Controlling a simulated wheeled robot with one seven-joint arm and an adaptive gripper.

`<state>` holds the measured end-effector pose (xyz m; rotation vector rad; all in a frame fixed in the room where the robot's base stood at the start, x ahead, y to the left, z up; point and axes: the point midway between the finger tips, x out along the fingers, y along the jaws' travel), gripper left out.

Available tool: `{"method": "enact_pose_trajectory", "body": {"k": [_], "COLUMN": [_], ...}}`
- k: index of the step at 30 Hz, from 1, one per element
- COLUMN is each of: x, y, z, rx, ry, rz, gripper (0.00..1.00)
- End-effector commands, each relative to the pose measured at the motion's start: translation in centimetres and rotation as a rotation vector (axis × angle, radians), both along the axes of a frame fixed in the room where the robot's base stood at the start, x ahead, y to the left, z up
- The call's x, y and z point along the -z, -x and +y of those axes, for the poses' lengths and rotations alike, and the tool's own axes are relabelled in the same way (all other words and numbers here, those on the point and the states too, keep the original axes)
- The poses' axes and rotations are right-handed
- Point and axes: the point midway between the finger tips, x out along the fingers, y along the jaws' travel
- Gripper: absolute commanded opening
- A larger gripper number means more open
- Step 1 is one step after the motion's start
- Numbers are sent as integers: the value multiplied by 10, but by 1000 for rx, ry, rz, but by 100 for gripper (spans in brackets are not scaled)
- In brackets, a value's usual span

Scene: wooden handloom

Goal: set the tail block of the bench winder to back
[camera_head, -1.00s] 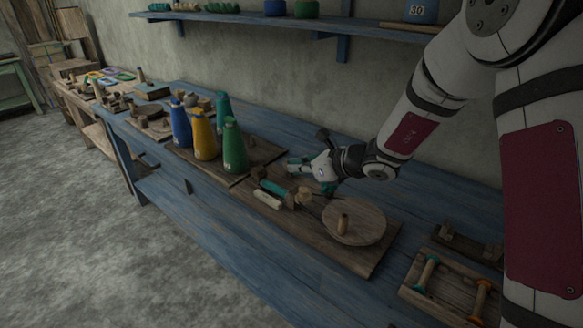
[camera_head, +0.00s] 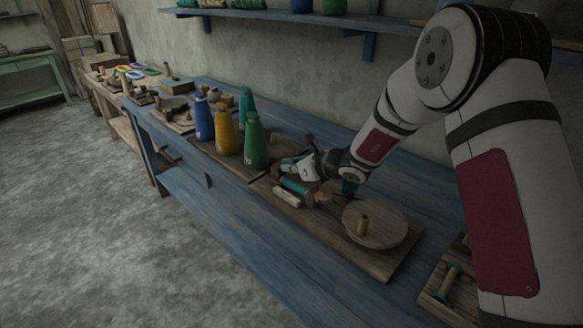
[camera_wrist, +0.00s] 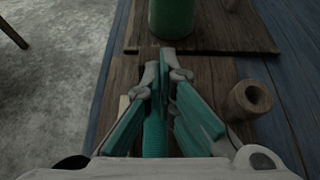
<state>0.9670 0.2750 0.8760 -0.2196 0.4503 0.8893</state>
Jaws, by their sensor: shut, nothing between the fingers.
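The bench winder is a brown wooden board (camera_head: 378,263) with a round wooden disc (camera_head: 375,226) at its right end. My gripper (camera_head: 284,164) is low over this left part, just behind the teal cylinder. In the wrist view my gripper (camera_wrist: 166,58) is shut and empty, its tips pointing towards a green cone (camera_wrist: 171,18). A hollow wooden cylinder (camera_wrist: 250,98) stands to the right of the fingers. I cannot tell which part is the tail block; my gripper may hide it.
Blue, yellow (camera_head: 227,134) and green cones stand on a board left of my gripper. A wooden rack with a teal bobbin (camera_head: 447,284) is at the lower right. A blue shelf (camera_head: 300,17) runs above. The blue bench front (camera_head: 245,215) is clear.

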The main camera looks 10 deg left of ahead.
Motion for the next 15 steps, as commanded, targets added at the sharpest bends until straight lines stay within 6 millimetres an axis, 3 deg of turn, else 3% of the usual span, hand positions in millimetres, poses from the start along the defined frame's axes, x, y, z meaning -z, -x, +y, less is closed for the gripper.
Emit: {"method": "enact_pose_trajectory", "body": {"k": [5,15], "x": [0,2], "y": [-1,-19], "z": [1,24], "rx": [0,-1], "ry": [0,1], "rz": [0,1], "gripper": [0,0]}}
